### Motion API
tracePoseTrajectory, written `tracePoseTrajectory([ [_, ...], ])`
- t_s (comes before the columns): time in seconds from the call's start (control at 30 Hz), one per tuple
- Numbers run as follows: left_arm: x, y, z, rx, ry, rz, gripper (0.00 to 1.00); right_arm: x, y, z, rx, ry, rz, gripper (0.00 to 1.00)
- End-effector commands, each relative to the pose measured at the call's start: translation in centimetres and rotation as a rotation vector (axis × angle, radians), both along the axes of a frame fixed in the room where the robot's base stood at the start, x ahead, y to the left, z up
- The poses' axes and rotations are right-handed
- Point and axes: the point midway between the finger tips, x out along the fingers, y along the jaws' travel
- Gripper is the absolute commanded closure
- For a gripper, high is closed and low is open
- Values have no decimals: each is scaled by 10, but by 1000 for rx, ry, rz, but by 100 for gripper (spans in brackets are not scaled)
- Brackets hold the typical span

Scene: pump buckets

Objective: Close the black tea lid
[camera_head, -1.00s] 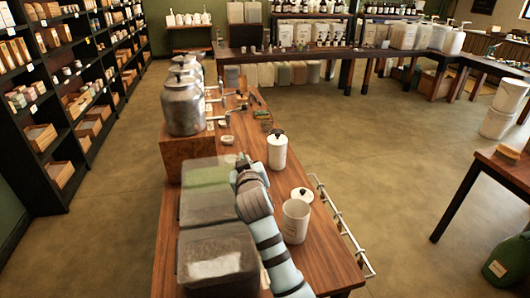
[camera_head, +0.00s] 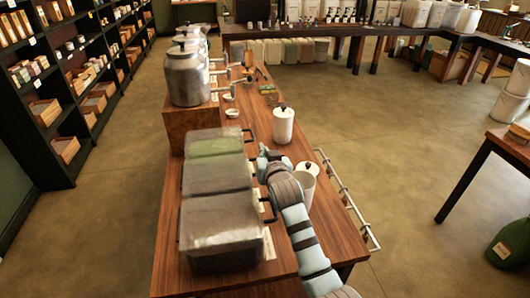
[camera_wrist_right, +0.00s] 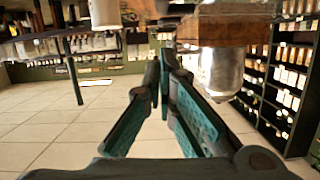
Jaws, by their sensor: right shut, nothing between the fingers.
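Three grey bins with see-through-looking tops stand in a row on the left of the wooden table: a far one with green contents (camera_head: 213,145), a middle one (camera_head: 215,176) and a near one (camera_head: 220,230). Dark handles stick out on their right sides. I cannot read which bin is black tea. My right gripper (camera_head: 263,152) is shut and empty, just right of the far and middle bins. Its closed fingers (camera_wrist_right: 164,62) fill the middle of the right wrist view. My left gripper is not in view.
A lidded white canister (camera_head: 283,126) stands just beyond my right gripper. Metal urns (camera_head: 188,78) stand beyond the bins. A rail (camera_head: 345,198) lines the table's right edge.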

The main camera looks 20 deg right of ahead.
Motion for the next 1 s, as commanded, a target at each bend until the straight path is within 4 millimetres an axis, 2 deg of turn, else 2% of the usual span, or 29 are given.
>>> tracePoseTrajectory([
  [0.27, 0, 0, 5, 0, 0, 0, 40, 0, -1, 4, -1, 0, -1, 100],
  [0.37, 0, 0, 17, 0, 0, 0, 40, 0, -1, 15, -1, 1, 0, 100],
  [0.57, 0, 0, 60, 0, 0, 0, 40, 1, -3, 53, 0, 1, 6, 100],
  [0.6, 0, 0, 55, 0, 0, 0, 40, -15, -1, 49, 3, -1, 7, 100],
  [0.7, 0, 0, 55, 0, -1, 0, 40, -48, 3, 54, 3, 0, 7, 100],
  [0.8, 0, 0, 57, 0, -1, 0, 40, -73, 6, 59, 2, -1, 7, 100],
  [0.9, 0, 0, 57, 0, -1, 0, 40, -88, 8, 62, 1, 0, 7, 100],
  [1.0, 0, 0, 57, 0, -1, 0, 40, -95, 9, 64, 1, -1, 7, 100],
])
